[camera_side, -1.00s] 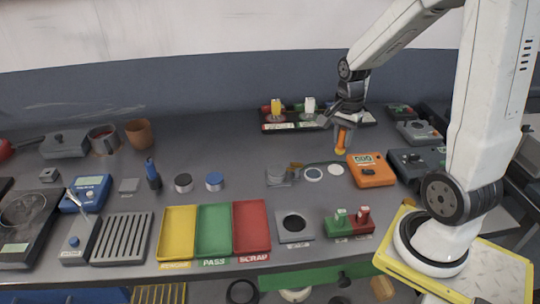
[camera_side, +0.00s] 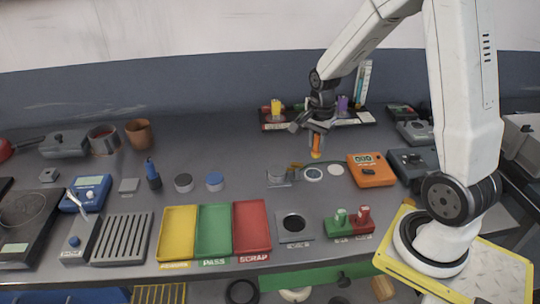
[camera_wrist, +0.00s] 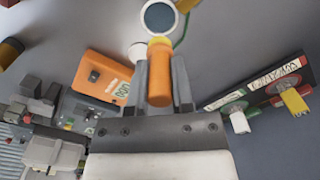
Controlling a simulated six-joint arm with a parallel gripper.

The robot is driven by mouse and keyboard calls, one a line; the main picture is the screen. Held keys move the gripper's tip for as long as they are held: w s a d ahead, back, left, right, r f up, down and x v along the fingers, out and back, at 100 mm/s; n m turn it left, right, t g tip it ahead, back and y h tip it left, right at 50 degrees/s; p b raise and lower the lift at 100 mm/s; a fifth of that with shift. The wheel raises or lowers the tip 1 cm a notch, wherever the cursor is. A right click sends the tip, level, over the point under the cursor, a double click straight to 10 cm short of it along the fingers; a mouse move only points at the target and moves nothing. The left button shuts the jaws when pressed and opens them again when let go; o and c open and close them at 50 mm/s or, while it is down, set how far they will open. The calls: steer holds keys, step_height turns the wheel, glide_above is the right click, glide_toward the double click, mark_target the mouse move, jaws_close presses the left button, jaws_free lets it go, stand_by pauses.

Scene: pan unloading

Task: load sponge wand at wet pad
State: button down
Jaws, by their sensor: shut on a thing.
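The sponge wand is orange with a yellow-orange tip. It hangs roughly upright, tip down, in my gripper (camera_side: 317,131), with its orange body (camera_side: 316,143) showing below the jaws. In the wrist view the wand (camera_wrist: 160,75) lies between the two fingers of my gripper (camera_wrist: 160,88). A round grey pad with a pale rim (camera_side: 313,174), possibly the wet pad, lies on the bench below the wand. It also shows in the wrist view (camera_wrist: 158,17) just beyond the tip. A plain white disc (camera_side: 336,170) lies beside it. The tip appears clear of both.
An orange meter (camera_side: 370,170) stands right of the discs, and a small grey fixture (camera_side: 279,177) stands left. A dark rack (camera_side: 273,122) with coloured pieces is behind my gripper. Yellow, green and red trays (camera_side: 252,228) line the front. A green cord (camera_wrist: 183,30) runs near the pad.

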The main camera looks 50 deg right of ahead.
mark_target(316, 156)
steer(key=shift+f, duration=2.75)
steer(key=shift+f, duration=0.6)
stand_by(0.7)
steer(key=shift+r, duration=3.55)
steer(key=w+a+r+n, duration=1.1)
steer(key=w+a+n, duration=0.1)
steer(key=a+n, duration=0.2)
steer(key=shift+a+n, duration=0.3)
steer(key=shift+a, duration=0.35)
